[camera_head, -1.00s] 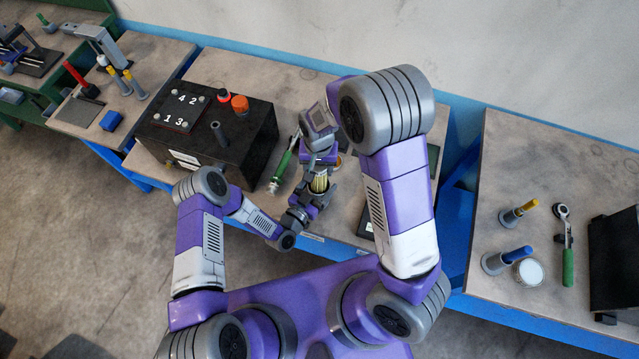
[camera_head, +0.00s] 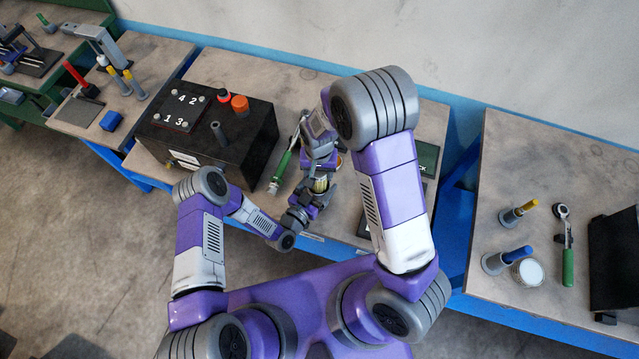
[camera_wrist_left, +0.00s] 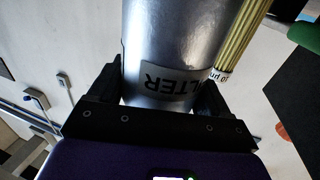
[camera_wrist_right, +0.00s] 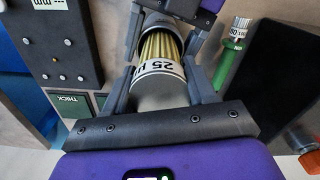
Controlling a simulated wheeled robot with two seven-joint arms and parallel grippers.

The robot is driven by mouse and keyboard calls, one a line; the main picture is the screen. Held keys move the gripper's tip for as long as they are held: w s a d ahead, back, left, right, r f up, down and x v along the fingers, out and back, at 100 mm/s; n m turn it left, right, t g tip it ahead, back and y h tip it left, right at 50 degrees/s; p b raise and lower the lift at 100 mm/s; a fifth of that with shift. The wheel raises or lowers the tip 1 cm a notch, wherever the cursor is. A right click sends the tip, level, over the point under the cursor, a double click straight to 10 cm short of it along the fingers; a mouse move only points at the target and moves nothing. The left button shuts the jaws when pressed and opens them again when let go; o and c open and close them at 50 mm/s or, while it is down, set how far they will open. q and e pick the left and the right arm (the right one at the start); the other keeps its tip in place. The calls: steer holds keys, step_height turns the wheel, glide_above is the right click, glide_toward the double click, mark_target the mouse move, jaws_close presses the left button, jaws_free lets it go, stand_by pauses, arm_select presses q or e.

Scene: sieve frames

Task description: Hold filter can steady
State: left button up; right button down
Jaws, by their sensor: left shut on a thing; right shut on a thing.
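The silver filter can (camera_wrist_left: 175,40), with a label ending in "LTER", is between the fingers of my left gripper (camera_wrist_left: 160,85), shut on it. Its mouth is outside the left wrist view. My right gripper (camera_wrist_right: 162,90) is shut on a yellow pleated filter cartridge (camera_wrist_right: 162,47) with a white "25" end band. In the right wrist view the cartridge's far end meets a grey rim in my left gripper; part of it seems inside the can. In the head view my right gripper (camera_head: 320,165) is just above my left gripper (camera_head: 308,202); the can is mostly hidden there.
A black box (camera_head: 240,150) with a numbered plate and orange knob stands left on the bench. A green-handled piece (camera_head: 283,166) lies between it and my grippers. Dark green plates (camera_wrist_right: 75,103) lie on the other side. A separate bench (camera_head: 590,160) with tools stands right.

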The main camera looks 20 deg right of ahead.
steer(key=shift+f, duration=0.15)
stand_by(0.4)
steer(key=shift+f, duration=2)
steer(key=shift+c, duration=1.4)
jaws_free()
arm_select(q)
steer(key=shift+d, duration=0.1)
arm_select(e)
steer(key=shift+a, duration=0.1)
arm_select(q)
steer(key=shift+s+r, duration=0.1)
arm_select(e)
steer(key=shift+a, duration=0.1)
steer(key=r, duration=1.2)
steer(key=shift+d, duration=0.25)
